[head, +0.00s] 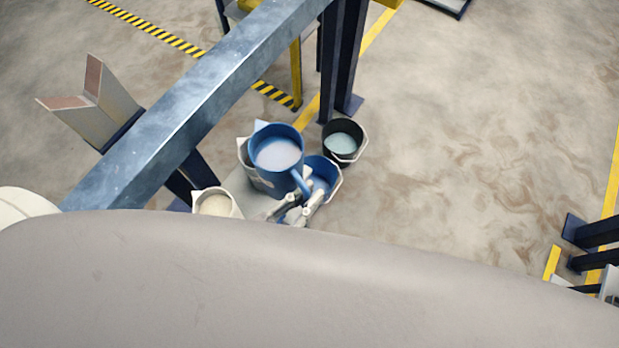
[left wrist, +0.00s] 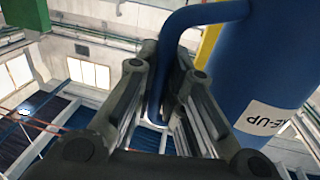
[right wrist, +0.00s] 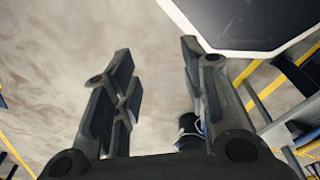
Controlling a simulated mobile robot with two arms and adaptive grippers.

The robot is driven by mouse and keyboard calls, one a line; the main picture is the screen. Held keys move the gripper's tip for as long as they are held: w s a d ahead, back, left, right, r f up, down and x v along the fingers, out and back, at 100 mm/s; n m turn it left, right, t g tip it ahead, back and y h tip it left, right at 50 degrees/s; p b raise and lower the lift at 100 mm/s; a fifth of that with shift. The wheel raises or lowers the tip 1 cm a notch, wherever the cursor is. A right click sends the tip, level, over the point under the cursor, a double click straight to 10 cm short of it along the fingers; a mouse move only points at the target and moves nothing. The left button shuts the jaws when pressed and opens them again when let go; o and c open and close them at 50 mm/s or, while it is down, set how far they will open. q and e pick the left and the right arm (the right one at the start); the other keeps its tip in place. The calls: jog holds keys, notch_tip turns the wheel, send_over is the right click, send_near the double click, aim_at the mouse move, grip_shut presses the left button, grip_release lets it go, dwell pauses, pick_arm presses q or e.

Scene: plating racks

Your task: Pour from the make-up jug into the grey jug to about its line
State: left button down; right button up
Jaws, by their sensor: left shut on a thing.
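The make-up jug (head: 277,178) is blue and holds pale liquid. It looks about upright, and its label partly shows in the left wrist view (left wrist: 268,118). My left gripper (head: 300,207) is shut on its handle, which runs between the fingers in the left wrist view (left wrist: 172,75). A light grey jug (head: 243,153) shows behind the make-up jug, which hides most of it, so its line and contents cannot be seen. My right gripper (right wrist: 157,75) is open and empty in the right wrist view; it is not visible in the head view.
A pale jug (head: 228,203) with cream contents stands at lower left. A blue container (head: 325,182) and a dark bucket (head: 357,152) with pale liquid are to the right. A steel beam (head: 190,110) crosses the left. A dark panel (right wrist: 250,22) is near my right gripper.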

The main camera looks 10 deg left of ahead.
aim_at(296, 186)
pick_arm(q)
jog(key=shift+s+r, duration=0.2)
jog(key=shift+w+a+r+n+p, duration=0.3)
jog(key=shift+w+p, duration=0.15)
jog(key=shift+p, duration=0.65)
jog(key=shift+w+a+r+n+p, duration=0.2)
jog(key=shift+w+a+n+p, duration=0.25)
jog(key=shift+p, duration=0.35)
jog(key=shift+w+a+r+n+p, duration=0.2)
jog(key=shift+w+a+n+p, duration=0.2)
jog(key=shift+p, duration=0.3)
jog(key=shift+w+a+n, duration=0.15)
jog(key=shift+a+n, duration=0.1)
notch_tip(296, 186, down, 2)
jog(key=shift+f+n+g+b, duration=0.15)
jog(key=shift+n+g+b, duration=0.15)
jog(key=shift+b, duration=0.15)
jog(key=shift+d+f+n+b, duration=0.2)
jog(key=shift+f+n+b, duration=0.55)
jog(key=shift+f, duration=1.1)
jog(key=shift+r, duration=0.2)
pick_arm(e)
jog(key=s+r, duration=0.1)
jog(key=r, duration=0.2)
jog(key=shift+s, duration=0.4)
